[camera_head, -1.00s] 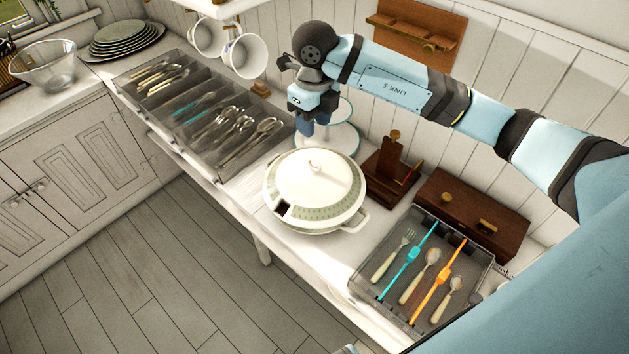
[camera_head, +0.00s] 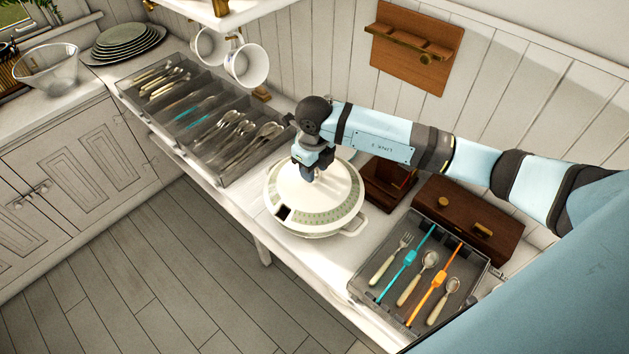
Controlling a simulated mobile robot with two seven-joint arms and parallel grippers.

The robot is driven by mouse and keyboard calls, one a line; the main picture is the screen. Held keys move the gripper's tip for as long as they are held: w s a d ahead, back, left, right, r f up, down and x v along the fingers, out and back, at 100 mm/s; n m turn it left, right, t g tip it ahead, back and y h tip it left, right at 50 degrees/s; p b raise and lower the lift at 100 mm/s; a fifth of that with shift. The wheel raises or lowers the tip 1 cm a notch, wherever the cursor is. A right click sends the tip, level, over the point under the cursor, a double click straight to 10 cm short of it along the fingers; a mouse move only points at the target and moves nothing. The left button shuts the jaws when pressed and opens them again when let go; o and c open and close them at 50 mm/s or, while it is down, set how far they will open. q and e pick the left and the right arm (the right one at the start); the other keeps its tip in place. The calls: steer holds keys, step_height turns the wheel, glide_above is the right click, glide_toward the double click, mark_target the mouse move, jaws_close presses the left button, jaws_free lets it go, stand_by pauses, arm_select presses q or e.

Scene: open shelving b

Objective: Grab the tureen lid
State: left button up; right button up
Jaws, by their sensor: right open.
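The white tureen (camera_head: 308,231) stands on the narrow white counter, with a side handle at its right. Its domed lid (camera_head: 292,196) sits on top, with a green patterned rim and a dark notch at the front left. My right gripper (camera_head: 312,178) points down at the top of the lid, around or just above the knob. The knob is mostly hidden by the fingers, so contact is hard to tell. The gripper is open. My left gripper is not in view.
A grey cutlery tray (camera_head: 362,290) stands right of the tureen, and a larger cutlery organizer (camera_head: 222,165) stands left. A dark wooden box (camera_head: 466,222) and a small wooden holder (camera_head: 388,188) are behind. White cups (camera_head: 247,64) hang under the shelf.

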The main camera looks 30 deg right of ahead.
steer(key=shift+f, duration=0.35)
jaws_close()
steer(key=shift+r, duration=0.1)
stand_by(1.1)
